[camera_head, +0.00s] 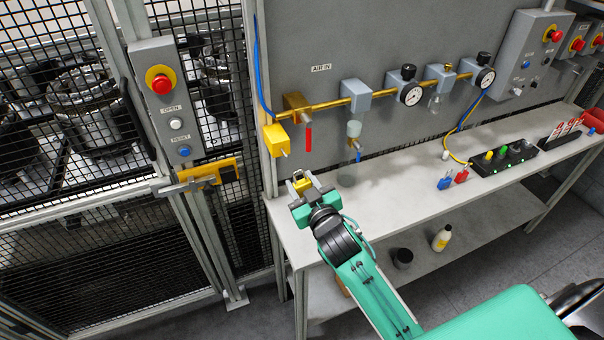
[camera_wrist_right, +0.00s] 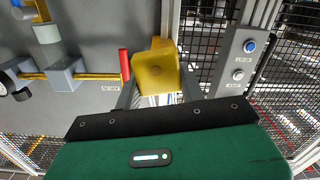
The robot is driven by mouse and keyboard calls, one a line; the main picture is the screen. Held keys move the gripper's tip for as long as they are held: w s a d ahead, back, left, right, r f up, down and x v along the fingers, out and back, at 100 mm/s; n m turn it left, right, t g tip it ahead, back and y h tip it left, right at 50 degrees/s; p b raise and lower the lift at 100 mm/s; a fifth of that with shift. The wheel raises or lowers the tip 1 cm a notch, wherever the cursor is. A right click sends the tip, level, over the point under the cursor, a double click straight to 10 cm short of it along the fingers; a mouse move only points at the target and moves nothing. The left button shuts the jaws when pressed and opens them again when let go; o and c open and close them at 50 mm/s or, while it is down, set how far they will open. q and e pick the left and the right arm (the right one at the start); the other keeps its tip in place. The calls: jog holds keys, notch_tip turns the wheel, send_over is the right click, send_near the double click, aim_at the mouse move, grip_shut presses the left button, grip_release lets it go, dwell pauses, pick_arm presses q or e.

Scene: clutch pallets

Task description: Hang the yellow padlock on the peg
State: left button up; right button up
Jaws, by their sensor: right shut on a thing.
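The yellow padlock (camera_head: 301,186) is between the fingers of my right gripper (camera_head: 304,183), above the left end of the bench. A yellow body (camera_wrist_right: 155,72) fills the space between the fingers in the right wrist view. The padlock's shackle cannot be made out. A yellow block (camera_head: 276,140) is fixed at the left edge of the grey panel, with a small pale peg-like part (camera_head: 285,153) at its lower right. The gripper is below and slightly right of that block, apart from it in the head view. My left gripper is not in view.
A red handle (camera_head: 308,139) hangs from the brass air line (camera_head: 335,102), just right of the yellow block. A clear filter bowl (camera_head: 353,150) hangs further right. A mesh fence with a control box (camera_head: 162,105) stands left. The bench top (camera_head: 400,190) is clear near the gripper.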

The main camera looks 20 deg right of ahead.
jog(key=shift+w, duration=0.45)
pick_arm(q)
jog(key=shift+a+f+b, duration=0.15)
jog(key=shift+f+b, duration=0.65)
jog(key=shift+b, duration=0.05)
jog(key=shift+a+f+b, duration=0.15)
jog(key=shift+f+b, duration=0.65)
pick_arm(e)
jog(key=w+f, duration=0.1)
jog(key=w, duration=0.8)
jog(key=shift+a+f, duration=0.15)
jog(key=shift+f, duration=0.15)
jog(key=o, duration=1.1)
